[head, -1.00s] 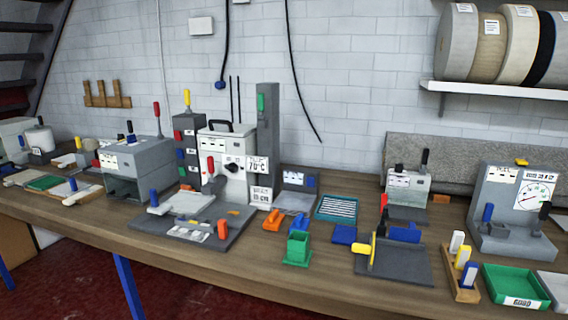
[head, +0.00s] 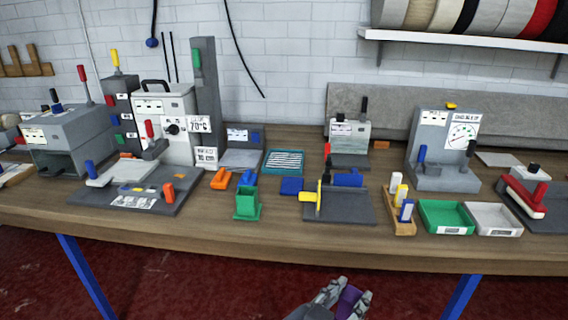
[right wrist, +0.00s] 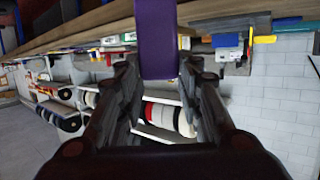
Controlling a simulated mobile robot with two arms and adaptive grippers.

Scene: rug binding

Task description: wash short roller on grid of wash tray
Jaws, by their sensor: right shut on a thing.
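The wash tray (head: 266,162) is a teal tray with a pale barred grid, lying at the back of the bench left of centre. My right gripper (head: 346,297) is low in front of the bench, below its front edge and well apart from the tray. It is shut on a purple piece (head: 349,300), which shows as a smooth purple bar between the fingers in the right wrist view (right wrist: 157,38). I cannot tell from its visible part whether this is the short roller. My left gripper is not in view.
Near the tray are an orange block (head: 221,178), a green open cup (head: 247,204) and a blue pad (head: 291,186). A grey board (head: 345,211) with a yellow handle stands nearer the front. A green bin (head: 446,217) is at right. The bench's front strip is mostly clear.

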